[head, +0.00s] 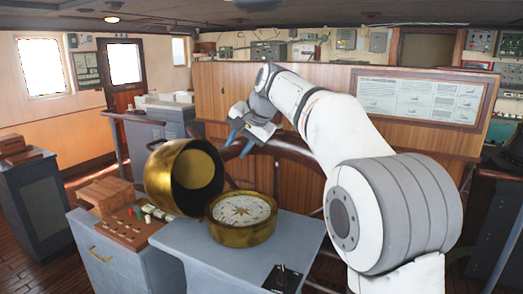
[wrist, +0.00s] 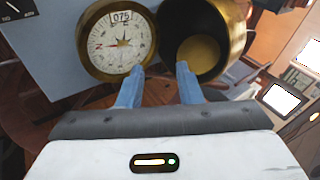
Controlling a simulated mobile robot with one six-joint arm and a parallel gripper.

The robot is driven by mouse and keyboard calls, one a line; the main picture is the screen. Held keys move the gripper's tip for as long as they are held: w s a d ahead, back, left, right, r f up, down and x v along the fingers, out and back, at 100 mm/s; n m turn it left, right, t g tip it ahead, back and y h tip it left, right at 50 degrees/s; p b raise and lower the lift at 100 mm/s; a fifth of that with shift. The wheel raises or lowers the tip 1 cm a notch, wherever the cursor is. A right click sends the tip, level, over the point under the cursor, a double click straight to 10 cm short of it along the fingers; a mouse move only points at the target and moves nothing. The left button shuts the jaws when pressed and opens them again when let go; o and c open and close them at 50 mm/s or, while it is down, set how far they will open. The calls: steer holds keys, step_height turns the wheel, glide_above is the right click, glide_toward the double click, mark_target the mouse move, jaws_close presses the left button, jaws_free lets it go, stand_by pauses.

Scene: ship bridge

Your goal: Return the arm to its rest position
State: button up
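My arm is white and reaches up from the lower right in the head view. My gripper (head: 238,139) is held in the air above and behind the brass compass, apart from it. In the wrist view the two blue fingers of my gripper (wrist: 156,88) stand well apart with nothing between them. The brass compass (head: 241,217) has a white dial and sits on a grey-blue stand. Its brass hood (head: 165,178) is tilted open to the left of the dial. The dial (wrist: 117,42) and the hood (wrist: 220,30) also show in the wrist view.
The compass stand (head: 205,262) fills the lower middle, with a small black lever panel (head: 283,279) on it. A wooden block with small pegs (head: 133,226) is to the left. A wooden partition (head: 225,92) and a ship's wheel (head: 290,146) lie behind. A grey cabinet (head: 40,205) stands far left.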

steer(key=s+d+f+n+h+b, duration=0.1)
steer(key=s+d+f, duration=0.6)
steer(key=s, duration=0.4)
steer(key=s+d+f+n+g+h+b, duration=0.1)
steer(key=s+d+f+n+h, duration=0.1)
steer(key=s+d+f, duration=0.5)
steer(key=s+d+f+n+h+b, duration=0.1)
steer(key=s+d+f, duration=0.5)
steer(key=s+f, duration=0.6)
steer(key=s+h+b, duration=0.1)
steer(key=s, duration=0.4)
steer(key=shift+s+d+n+g, duration=0.25)
steer(key=shift+d+n+g, duration=0.05)
steer(key=shift+d, duration=0.1)
